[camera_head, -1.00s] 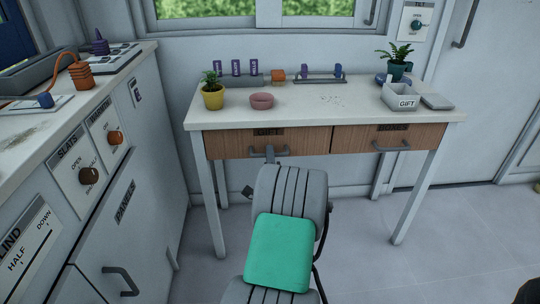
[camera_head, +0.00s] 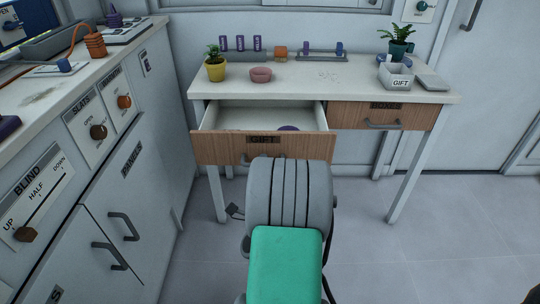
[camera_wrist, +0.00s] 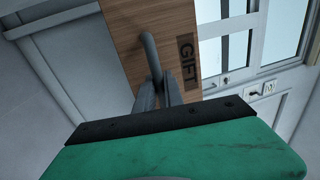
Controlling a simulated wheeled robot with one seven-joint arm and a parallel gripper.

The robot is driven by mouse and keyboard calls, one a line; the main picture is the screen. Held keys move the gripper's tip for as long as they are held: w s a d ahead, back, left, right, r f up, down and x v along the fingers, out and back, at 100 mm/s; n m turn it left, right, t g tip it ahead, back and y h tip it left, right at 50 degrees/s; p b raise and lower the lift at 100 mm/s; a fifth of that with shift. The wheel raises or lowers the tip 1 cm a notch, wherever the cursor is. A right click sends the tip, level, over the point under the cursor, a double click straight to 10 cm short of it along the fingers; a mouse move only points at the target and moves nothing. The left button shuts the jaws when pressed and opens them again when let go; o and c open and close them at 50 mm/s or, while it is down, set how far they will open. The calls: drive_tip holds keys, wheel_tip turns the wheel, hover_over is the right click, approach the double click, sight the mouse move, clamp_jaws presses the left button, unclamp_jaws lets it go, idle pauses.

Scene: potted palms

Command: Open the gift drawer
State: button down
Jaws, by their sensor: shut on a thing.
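The gift drawer (camera_head: 208,149) is the left drawer of the white table and has a wooden front labelled GIFT. It stands pulled out, with its pale interior showing and a purple item (camera_head: 288,128) partly visible inside. In the wrist view, my gripper (camera_wrist: 164,92) is shut on the grey drawer handle (camera_wrist: 150,52), beside the GIFT label. In the head view, my arm hides the gripper and most of the handle.
The boxes drawer (camera_head: 357,116) at the right is shut. On the tabletop (camera_head: 300,88) stand a yellow pot (camera_head: 216,72), a pink bowl (camera_head: 261,75) and a white GIFT box (camera_head: 396,78). A cabinet (camera_head: 110,190) stands close at the left. The floor at the right is clear.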

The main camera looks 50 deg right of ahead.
drive_tip(key=shift+r+v, duration=0.15)
drive_tip(key=shift+v, duration=0.65)
drive_tip(key=shift+r+v, duration=0.15)
drive_tip(key=shift+v, duration=0.65)
drive_tip(key=c, duration=1.5)
unclamp_jaws()
drive_tip(key=shift+o, duration=0.2)
drive_tip(key=shift+a, duration=0.1)
